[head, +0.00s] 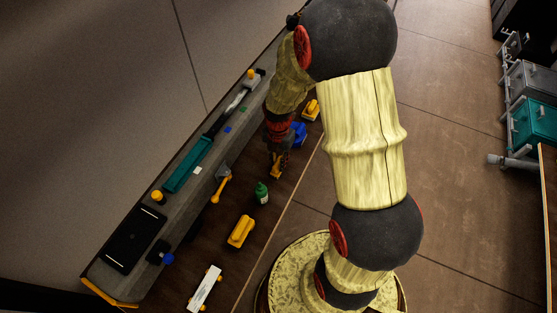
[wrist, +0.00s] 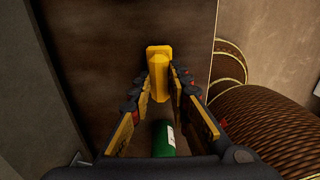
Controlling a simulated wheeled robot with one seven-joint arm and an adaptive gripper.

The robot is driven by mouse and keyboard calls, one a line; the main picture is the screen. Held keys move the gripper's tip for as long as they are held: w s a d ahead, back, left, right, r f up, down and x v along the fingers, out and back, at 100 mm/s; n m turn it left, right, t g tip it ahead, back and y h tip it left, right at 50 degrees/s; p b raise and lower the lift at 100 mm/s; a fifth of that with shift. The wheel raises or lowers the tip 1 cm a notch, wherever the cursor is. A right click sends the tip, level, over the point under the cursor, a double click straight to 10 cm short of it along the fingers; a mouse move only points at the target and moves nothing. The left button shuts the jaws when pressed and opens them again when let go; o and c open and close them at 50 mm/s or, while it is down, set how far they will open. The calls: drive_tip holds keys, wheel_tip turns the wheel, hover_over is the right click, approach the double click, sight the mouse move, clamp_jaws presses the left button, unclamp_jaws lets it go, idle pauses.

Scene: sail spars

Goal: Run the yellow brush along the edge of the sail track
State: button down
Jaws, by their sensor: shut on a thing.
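My gripper (head: 279,160) is over the dark brown table strip. It also shows in the wrist view (wrist: 164,88), where its two fingers close on the sides of a yellow block-like piece with a raised grip, which I take as the yellow brush (wrist: 158,62). The brush also shows under the fingers in the head view (head: 276,174), small and partly hidden. I cannot tell whether it touches the table. A long teal strip (head: 188,166), probably the sail track, lies on the grey raised ledge, to the left of my gripper and apart from it.
A green bottle (head: 262,193) stands close to my gripper. A yellow-headed tool (head: 221,188), a yellow block (head: 240,231), a white board (head: 205,288) and a blue item (head: 298,133) lie around. A black tray (head: 135,239) and yellow knobs sit on the grey ledge (head: 213,178).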

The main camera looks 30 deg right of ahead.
sight(278, 162)
drive_tip(key=shift+r+p, duration=1.95)
drive_tip(key=shift+r, duration=0.6)
drive_tip(key=c, duration=2.3)
unclamp_jaws()
clamp_jaws()
